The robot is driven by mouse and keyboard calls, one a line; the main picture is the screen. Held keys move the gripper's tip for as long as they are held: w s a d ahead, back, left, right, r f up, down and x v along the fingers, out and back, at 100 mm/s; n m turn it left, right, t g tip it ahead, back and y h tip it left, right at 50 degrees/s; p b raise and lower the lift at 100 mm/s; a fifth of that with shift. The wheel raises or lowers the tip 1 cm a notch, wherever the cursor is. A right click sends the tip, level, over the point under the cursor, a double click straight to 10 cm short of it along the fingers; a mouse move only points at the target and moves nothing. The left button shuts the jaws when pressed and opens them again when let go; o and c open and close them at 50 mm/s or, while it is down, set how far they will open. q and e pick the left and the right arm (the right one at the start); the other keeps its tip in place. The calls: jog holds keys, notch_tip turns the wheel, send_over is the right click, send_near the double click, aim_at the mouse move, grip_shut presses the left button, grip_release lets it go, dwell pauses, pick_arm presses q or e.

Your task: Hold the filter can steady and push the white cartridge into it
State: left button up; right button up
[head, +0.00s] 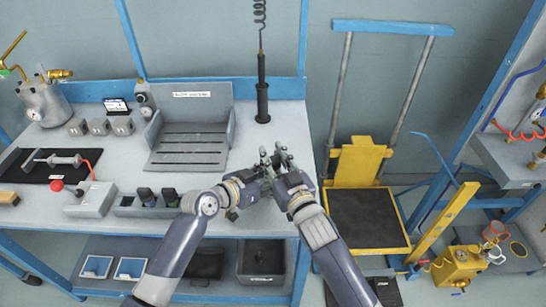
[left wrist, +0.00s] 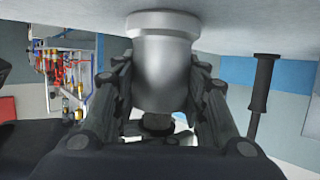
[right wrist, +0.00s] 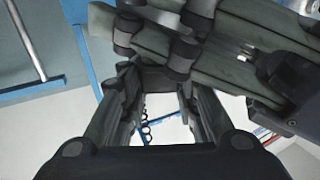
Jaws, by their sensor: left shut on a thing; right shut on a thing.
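The filter can (left wrist: 165,75) is a smooth silvery cylinder with a wider pale rim, standing against the bench top in the upside-down left wrist view. My left gripper (head: 262,178) is shut on it, one finger on each side. My right gripper (head: 279,157) is just above and beside the left one, its fingers close together. In the right wrist view the left gripper's dark fingers cross in front of it. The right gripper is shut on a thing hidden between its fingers. The white cartridge cannot be made out in any view. In the head view the grippers cover the can.
The bench (head: 130,165) has a slotted grey fixture (head: 190,145) left of my grippers. A black upright tool (head: 262,100) stands behind them. A yellow hand truck (head: 358,165) stands right of the bench. My grippers are near the bench's right end.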

jog(key=shift+f, duration=0.4)
dwell(0.5)
jog(key=shift+a+r, duration=0.1)
jog(key=shift+r, duration=0.3)
dwell(0.7)
jog(key=shift+f, duration=0.15)
jog(key=shift+f, duration=0.15)
dwell(0.4)
jog(key=shift+r, duration=0.25)
dwell(0.3)
jog(key=o, duration=1.2)
jog(key=shift+s, duration=0.2)
